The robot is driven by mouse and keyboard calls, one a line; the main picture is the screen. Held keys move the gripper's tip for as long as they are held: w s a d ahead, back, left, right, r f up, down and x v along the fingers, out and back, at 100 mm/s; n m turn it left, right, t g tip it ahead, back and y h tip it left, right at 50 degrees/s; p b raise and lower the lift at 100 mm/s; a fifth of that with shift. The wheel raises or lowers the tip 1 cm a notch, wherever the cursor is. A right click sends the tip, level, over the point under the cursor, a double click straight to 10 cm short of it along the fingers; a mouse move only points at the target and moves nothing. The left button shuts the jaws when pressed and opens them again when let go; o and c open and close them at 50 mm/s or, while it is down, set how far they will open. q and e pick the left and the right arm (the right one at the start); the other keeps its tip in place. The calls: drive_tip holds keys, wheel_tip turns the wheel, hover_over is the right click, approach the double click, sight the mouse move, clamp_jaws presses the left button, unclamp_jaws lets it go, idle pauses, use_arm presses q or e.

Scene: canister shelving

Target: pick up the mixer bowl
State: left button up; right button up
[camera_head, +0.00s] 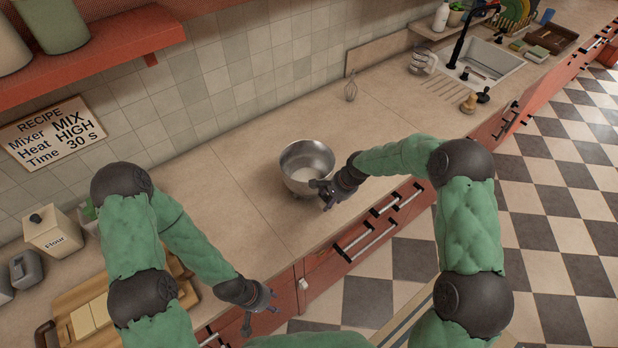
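The mixer bowl (306,160) is a shiny steel bowl standing upright on the beige counter, in the middle of the head view. My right gripper (322,194) is at the bowl's right front side, with its fingers close to the rim. I cannot tell whether it touches the bowl or how far its fingers are parted. My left gripper (262,309) is at the counter's front edge, lower left of the bowl and well apart from it. Its fingers are spread and nothing is between them.
A whisk (351,87) stands behind the bowl near the wall. A wooden board (75,300), a flour canister (52,232) and grey containers are at the left. A sink (490,62) is at the back right. The counter (225,205) left of the bowl is clear.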

clamp_jaws()
drive_tip(key=shift+w+r, duration=0.1)
drive_tip(key=shift+w, duration=0.05)
drive_tip(key=shift+r, duration=0.1)
